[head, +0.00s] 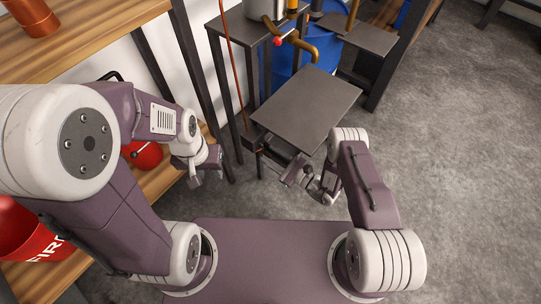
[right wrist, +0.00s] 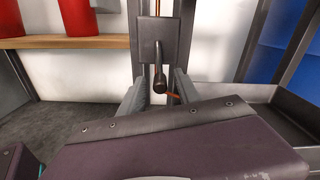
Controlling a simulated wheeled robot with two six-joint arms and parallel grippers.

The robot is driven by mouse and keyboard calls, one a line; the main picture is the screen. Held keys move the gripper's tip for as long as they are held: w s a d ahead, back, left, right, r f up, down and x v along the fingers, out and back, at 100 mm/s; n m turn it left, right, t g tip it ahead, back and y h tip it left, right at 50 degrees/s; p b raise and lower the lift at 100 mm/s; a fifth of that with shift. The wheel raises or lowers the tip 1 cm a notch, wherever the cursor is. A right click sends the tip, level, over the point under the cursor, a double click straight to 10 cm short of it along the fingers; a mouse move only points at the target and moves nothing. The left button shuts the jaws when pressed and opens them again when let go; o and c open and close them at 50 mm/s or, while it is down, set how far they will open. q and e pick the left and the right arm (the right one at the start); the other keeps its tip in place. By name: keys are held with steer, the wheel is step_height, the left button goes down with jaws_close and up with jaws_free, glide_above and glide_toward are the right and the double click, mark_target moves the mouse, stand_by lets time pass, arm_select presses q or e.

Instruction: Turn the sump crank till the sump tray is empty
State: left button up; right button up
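The sump crank (right wrist: 158,72) is a dark handle on a grey plate fixed to an upright post, near the middle of the right wrist view. My right gripper (right wrist: 160,97) is open, its two grey fingers apart on either side of the crank's lower end; contact is not clear. In the head view my right gripper (head: 307,183) is beside the front of the metal stand. The sump tray (right wrist: 288,102) is a grey metal tray at the right of the wrist view; its contents are hidden. My left gripper (head: 205,172) looks open and empty, left of the stand.
A dark metal tabletop (head: 307,105) covers much of the area below it. A blue drum (head: 322,50) stands behind, with a brass pipe (head: 303,45) and a red-knobbed valve (head: 278,41). Wooden shelves (head: 95,35) with red items stand left. Floor at right is clear.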

steer(key=p+v, duration=0.3)
steer(key=v, duration=0.6)
steer(key=shift+d, duration=0.1)
stand_by(0.4)
